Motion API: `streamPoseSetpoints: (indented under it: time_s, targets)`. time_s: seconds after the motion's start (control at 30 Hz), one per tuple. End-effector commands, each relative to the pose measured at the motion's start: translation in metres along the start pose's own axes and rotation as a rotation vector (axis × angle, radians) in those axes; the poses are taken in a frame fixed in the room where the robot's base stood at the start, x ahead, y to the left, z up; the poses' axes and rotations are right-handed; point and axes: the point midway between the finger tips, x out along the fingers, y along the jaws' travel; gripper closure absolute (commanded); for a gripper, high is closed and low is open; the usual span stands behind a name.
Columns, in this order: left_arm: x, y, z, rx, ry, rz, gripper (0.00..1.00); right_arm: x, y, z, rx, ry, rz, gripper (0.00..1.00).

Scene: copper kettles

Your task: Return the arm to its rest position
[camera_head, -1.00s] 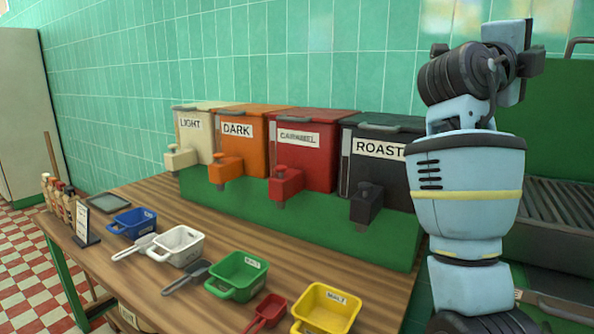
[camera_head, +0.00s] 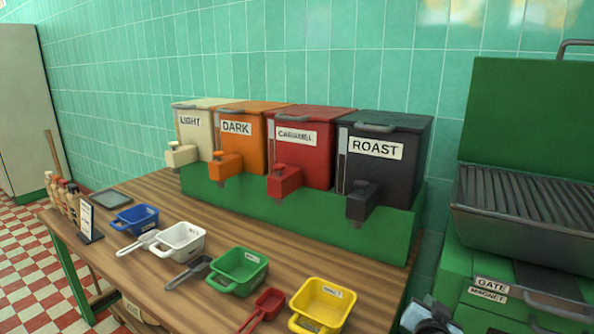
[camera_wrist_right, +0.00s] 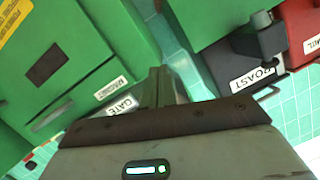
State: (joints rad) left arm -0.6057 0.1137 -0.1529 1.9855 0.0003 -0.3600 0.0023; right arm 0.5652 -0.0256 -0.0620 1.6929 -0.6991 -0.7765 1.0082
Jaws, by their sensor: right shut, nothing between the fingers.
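My right arm's end (camera_head: 430,316) shows only as a small part at the bottom edge of the head view, right of the table's corner. In the right wrist view my right gripper (camera_wrist_right: 165,86) has its fingers together with nothing between them. They point toward the green machine with the GATE and MAGNET labels. My left gripper is not in view.
Four labelled dispensers stand on a green base, among them the black ROAST bin (camera_head: 385,155). Several scoops and tubs, such as the yellow tub (camera_head: 322,303), lie on the wooden table (camera_head: 110,262). The green machine (camera_head: 462,262) stands at the right.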

Motion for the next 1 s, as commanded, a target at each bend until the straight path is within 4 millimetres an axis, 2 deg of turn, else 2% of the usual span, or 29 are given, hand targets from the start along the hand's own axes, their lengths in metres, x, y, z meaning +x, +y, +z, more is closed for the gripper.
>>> streamPoseSetpoints:
  time_s: [0.03, 0.2, 0.37, 0.5, 0.63, 0.8, 0.9, 1.0]
  targets:
    - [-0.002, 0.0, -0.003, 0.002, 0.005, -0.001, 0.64, -0.012, 0.013, 0.027, -0.051, -0.048, -0.015, 1.0]
    - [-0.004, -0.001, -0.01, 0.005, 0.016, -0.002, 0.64, -0.057, 0.051, 0.106, -0.209, -0.189, -0.087, 1.0]
    - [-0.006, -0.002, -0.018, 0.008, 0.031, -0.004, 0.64, -0.113, 0.088, 0.168, -0.336, -0.312, -0.164, 1.0]
    - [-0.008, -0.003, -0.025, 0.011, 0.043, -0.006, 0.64, -0.171, 0.119, 0.213, -0.428, -0.41, -0.237, 1.0]
    - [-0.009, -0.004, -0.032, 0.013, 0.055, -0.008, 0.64, -0.23, 0.146, 0.244, -0.498, -0.493, -0.306, 1.0]
    - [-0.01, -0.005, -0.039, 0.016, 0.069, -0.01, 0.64, -0.303, 0.175, 0.269, -0.563, -0.579, -0.386, 1.0]
    - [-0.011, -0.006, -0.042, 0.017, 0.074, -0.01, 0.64, -0.334, 0.186, 0.276, -0.586, -0.611, -0.419, 1.0]
    - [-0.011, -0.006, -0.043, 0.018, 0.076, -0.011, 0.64, -0.353, 0.193, 0.279, -0.598, -0.63, -0.439, 1.0]
